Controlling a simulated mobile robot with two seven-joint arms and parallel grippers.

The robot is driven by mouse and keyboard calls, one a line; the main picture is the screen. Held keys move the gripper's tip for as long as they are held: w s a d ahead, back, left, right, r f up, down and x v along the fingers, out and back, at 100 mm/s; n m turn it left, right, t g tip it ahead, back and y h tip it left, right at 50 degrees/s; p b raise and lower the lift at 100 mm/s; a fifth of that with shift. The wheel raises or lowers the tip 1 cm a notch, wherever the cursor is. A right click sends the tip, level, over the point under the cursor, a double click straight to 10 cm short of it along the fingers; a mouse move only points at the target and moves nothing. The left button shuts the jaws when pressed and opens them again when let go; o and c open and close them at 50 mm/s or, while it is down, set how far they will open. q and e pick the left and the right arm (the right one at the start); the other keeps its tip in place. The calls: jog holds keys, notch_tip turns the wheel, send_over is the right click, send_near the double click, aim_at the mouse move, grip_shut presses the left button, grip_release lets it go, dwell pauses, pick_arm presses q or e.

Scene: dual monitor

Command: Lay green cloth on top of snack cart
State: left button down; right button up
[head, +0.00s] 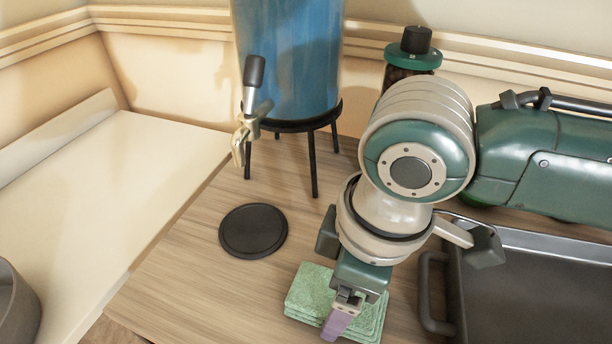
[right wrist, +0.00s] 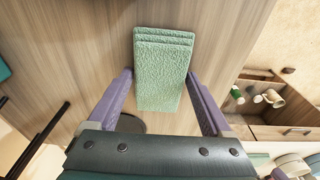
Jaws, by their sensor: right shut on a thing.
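The green cloth (head: 308,290) is a folded, layered pad at the bottom centre of the head view, over the wooden top (head: 190,265), which looks like the snack cart's top. In the right wrist view the cloth (right wrist: 162,70) lies between the two purple fingers. My right gripper (head: 340,318) points down at the cloth and is shut on it; one purple finger shows in front of it. I cannot tell whether the cloth touches the wood or is held just above it. My left gripper is not in view.
A blue dispenser (head: 285,60) with a tap stands on black legs at the back. A round black coaster (head: 253,230) lies left of the cloth. A dark tray (head: 540,290) is at right, and a dark jar (head: 412,55) stands behind my arm. Bare wood lies left of the cloth.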

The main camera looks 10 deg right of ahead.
jog(key=shift+f, duration=0.1)
jog(key=o, duration=1)
notch_tip(320, 180, up, 12)
jog(key=d+p, duration=0.1)
jog(key=p, duration=0.3)
jog(key=s+a+m+t+y, duration=0.2)
jog(key=s+a+m, duration=0.1)
jog(key=s+a, duration=0.15)
jog(key=s+d+m+h, duration=0.1)
jog(key=s+d+m, duration=0.1)
jog(key=d, duration=0.2)
jog(key=s+d+f+m+h, duration=0.1)
jog(key=s+d+m, duration=0.1)
jog(key=s+d, duration=0.1)
jog(key=s+d+f+m+h, duration=0.1)
jog(key=s+d+m, duration=0.1)
jog(key=d, duration=0.3)
jog(key=shift+s+d+t, duration=0.3)
jog(key=shift+d+t, duration=0.05)
jog(key=shift+t, duration=0.05)
